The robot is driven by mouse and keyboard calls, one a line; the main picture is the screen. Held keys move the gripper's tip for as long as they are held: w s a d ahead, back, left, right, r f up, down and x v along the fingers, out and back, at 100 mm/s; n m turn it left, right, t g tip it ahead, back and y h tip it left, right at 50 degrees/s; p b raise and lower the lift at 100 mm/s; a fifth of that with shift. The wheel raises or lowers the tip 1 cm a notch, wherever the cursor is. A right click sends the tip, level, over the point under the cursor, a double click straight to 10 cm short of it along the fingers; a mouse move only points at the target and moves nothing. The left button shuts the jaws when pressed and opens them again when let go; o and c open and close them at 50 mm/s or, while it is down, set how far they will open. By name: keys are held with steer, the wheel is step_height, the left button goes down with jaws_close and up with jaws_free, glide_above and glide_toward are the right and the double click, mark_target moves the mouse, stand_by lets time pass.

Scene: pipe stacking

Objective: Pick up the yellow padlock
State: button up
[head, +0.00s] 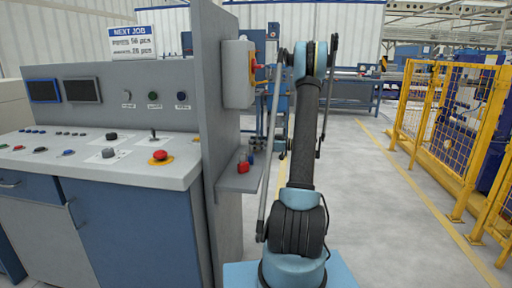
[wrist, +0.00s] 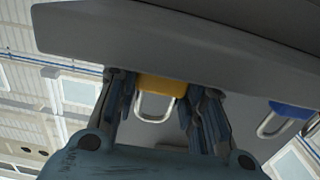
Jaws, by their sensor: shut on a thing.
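The yellow padlock (wrist: 163,86) shows in the wrist view between the two dark fingers of my gripper (wrist: 161,92). Its silver shackle points down in that picture. My gripper is shut on its body. The padlock's body meets the edge of a grey slab in the picture; I cannot tell whether the two touch. In the head view I cannot make out the yellow padlock, and my arm hides much of the area behind it.
A blue padlock (wrist: 290,108) is to the right in the wrist view. A red padlock (head: 243,168) and a blue one sit on a small grey shelf (head: 238,183). A tall grey panel (head: 215,120) stands left of the shelf. Yellow fencing (head: 445,110) stands right.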

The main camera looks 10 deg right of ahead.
step_height(320, 180, up, 10)
steer(key=shift+f, duration=0.1)
stand_by(0.4)
stand_by(0.5)
